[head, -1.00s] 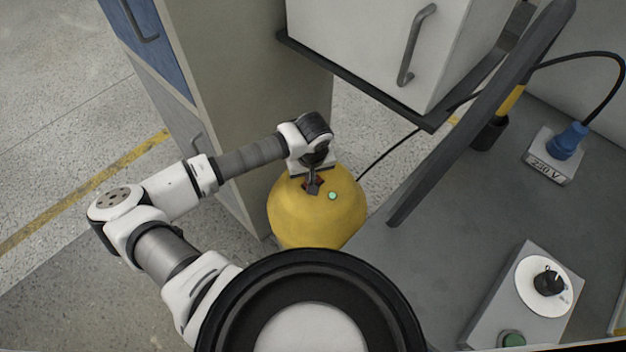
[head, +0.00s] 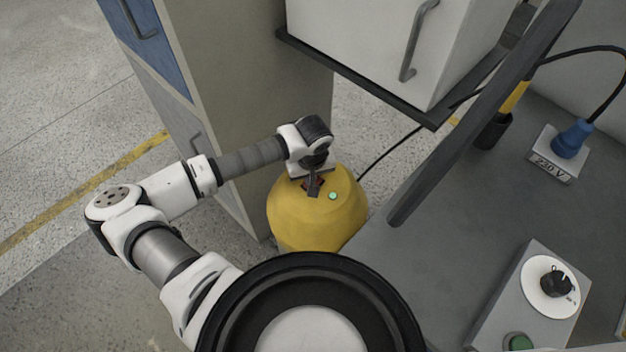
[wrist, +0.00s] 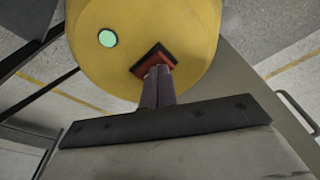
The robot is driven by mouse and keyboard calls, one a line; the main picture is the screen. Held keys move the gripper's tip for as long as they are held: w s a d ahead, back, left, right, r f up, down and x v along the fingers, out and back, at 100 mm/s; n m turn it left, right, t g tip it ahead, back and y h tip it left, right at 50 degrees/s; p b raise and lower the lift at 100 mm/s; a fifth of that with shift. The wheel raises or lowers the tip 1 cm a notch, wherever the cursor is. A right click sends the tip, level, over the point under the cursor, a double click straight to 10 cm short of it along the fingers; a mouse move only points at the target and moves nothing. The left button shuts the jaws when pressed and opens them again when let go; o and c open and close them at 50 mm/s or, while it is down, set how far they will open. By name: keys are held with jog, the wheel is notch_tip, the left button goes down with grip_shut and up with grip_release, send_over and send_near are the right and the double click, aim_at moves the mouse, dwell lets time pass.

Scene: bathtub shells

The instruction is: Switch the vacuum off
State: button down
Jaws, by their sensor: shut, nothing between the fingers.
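The yellow vacuum (head: 318,222) stands on the floor below the bench edge, and its top fills the upper part of the wrist view (wrist: 195,30). On its top is a red switch in a dark frame (wrist: 153,62), with a pale green round light (wrist: 107,38) beside it, also seen in the head view (head: 333,196). My gripper (head: 313,192) is shut and empty, pointing down at the vacuum's top. In the wrist view its fingertips (wrist: 158,70) overlap the red switch and hide part of it. I cannot tell whether they touch it.
A grey bench (head: 430,220) is to the right, with a dial box (head: 500,305) and a 230 V socket with a blue plug (head: 572,140). A white cabinet with a handle (head: 370,45) overhangs behind the vacuum. A tall beige cabinet (head: 235,90) stands close at its left.

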jog(key=shift+f, duration=0.2)
jog(key=shift+r, duration=0.1)
jog(key=shift+r+p, duration=1.05)
jog(key=shift+r, duration=2.4)
